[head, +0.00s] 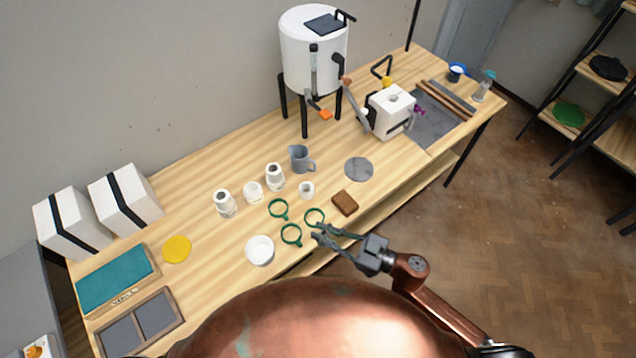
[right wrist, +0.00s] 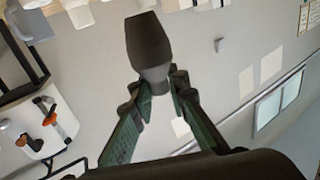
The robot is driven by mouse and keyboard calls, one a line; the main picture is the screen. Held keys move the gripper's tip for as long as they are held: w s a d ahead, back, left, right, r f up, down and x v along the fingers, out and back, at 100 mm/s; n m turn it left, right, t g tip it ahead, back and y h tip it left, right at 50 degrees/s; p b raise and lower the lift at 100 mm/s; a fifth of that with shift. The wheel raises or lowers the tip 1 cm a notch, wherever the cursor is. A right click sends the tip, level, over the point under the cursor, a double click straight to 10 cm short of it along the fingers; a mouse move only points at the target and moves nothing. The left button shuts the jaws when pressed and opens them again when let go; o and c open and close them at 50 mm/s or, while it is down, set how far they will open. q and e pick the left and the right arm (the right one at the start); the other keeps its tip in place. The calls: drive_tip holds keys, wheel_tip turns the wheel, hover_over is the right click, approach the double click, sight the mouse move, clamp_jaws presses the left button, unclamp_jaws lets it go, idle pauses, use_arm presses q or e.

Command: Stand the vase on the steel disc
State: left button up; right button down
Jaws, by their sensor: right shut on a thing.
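My right gripper (head: 317,231) is over the front edge of the table, close to the green rings. In the right wrist view its green fingers close on a dark grey tapered thing (right wrist: 148,45), which has the shape of a small vase. It juts out beyond the fingertips. In the head view the held thing is hard to make out. The steel disc (head: 358,169) lies flat and bare on the table, beyond and right of the gripper. My left gripper is not in view.
Green rings (head: 278,208) lie beside the gripper. White pots (head: 224,204), a white cup (head: 306,190), a grey jug (head: 299,158) and a brown block (head: 345,203) stand around the disc. A white bowl (head: 260,250) is at the front. A white tank (head: 312,55) stands behind.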

drive_tip(key=shift+s+r, duration=0.1)
drive_tip(key=shift+r, duration=0.15)
drive_tip(key=r+m+t, duration=0.1)
drive_tip(key=w+r+m+t+h, duration=0.1)
drive_tip(key=t+h, duration=0.1)
drive_tip(key=shift+w+d+r+m, duration=0.25)
drive_tip(key=shift+d+r+m, duration=0.05)
drive_tip(key=shift+r+m, duration=0.1)
drive_tip(key=w+d+m+t+h, duration=0.1)
drive_tip(key=d+m+t+h, duration=0.5)
drive_tip(key=d+h, duration=0.8)
drive_tip(key=shift+d+m+t, duration=0.4)
drive_tip(key=shift+d+m, duration=1.5)
drive_tip(key=shift+d, duration=0.1)
drive_tip(key=shift+w+d, duration=0.1)
drive_tip(key=shift+a, duration=0.2)
